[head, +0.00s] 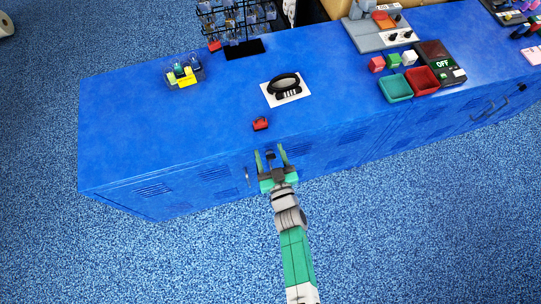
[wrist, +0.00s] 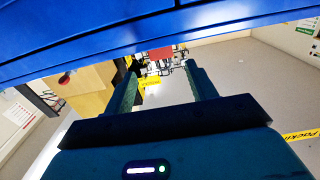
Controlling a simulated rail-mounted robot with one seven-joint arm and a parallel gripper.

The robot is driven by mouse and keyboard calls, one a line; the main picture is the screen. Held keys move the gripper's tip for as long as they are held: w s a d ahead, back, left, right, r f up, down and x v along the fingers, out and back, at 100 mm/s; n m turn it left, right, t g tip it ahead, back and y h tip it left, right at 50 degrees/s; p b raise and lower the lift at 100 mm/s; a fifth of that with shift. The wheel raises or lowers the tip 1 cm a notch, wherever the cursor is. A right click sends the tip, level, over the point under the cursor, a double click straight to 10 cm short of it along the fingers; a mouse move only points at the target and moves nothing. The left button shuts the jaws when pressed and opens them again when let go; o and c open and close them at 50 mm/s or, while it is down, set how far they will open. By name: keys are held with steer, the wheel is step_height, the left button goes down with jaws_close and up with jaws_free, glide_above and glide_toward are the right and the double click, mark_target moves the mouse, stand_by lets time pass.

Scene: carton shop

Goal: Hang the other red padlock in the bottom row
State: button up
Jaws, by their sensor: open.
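A small red padlock (head: 261,124) lies near the front edge of the blue cabinet top.
A black ring-shaped item lies on a white card (head: 300,96) behind the near padlock. A clear bin (head: 185,75) with coloured items stands left. Teal (head: 394,89) and red (head: 422,81) trays stand right. The cabinet top around the near padlock is clear.

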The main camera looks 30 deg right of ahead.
mark_target(261, 127)
steer(key=w+b, duration=0.1)
steer(key=w, duration=0.1)
steer(key=w+d+b, duration=0.1)
steer(key=w+b, duration=0.1)
steer(key=w, duration=0.1)
steer(key=w+b, duration=0.2)
steer(key=w, duration=0.1)
steer(key=shift+d+f, duration=0.15)
steer(key=shift+w+d+b, duration=0.15)
steer(key=shift+w+b, duration=0.25)
steer(key=shift+w, duration=0.4)
steer(key=c, duration=0.8)
steer(key=shift+o, duration=0.2)
steer(key=shift+r, duration=0.3)
steer(key=shift+s+r+p, duration=0.2)
steer(key=shift+r+p, duration=0.75)
steer(key=shift+p, duration=0.25)
